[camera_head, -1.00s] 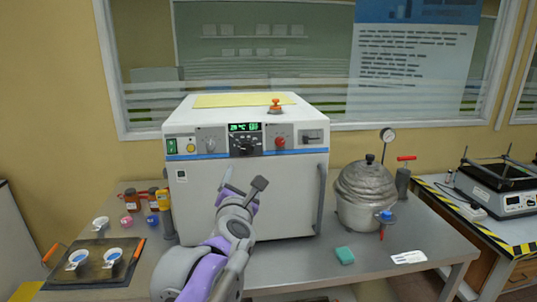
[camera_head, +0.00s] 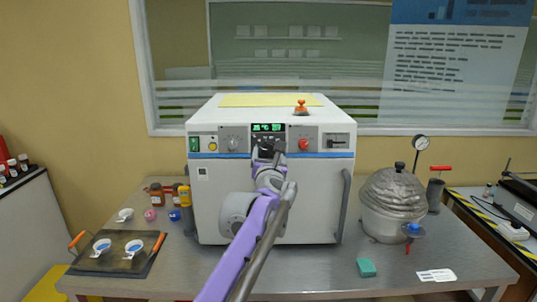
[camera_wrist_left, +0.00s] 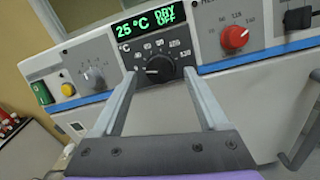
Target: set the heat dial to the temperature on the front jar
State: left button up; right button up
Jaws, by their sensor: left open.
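The black heat dial (camera_wrist_left: 160,68) is on the front panel of the white oven (camera_head: 215,210), under a green display (camera_wrist_left: 147,23) reading 25 °C and DRY OFF. My left gripper (camera_head: 266,150) is raised in front of the panel and mostly hides the dial in the head view. In the left wrist view the open left gripper (camera_wrist_left: 161,80) has one finger on each side of the dial; contact cannot be told. Several small jars stand left of the oven; the front one (camera_head: 184,196) has a yellow label, too small to read. My right gripper is out of view.
A red knob (camera_wrist_left: 234,37) sits right of the dial, a grey knob (camera_wrist_left: 94,78) and yellow button (camera_wrist_left: 68,89) left. A metal pot (camera_head: 392,200) stands right of the oven. A dark tray (camera_head: 115,265) with cups lies front left.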

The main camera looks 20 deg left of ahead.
pick_arm(q)
jog(key=shift+w+a, duration=0.15)
jog(key=shift+w, duration=0.45)
grip_shut()
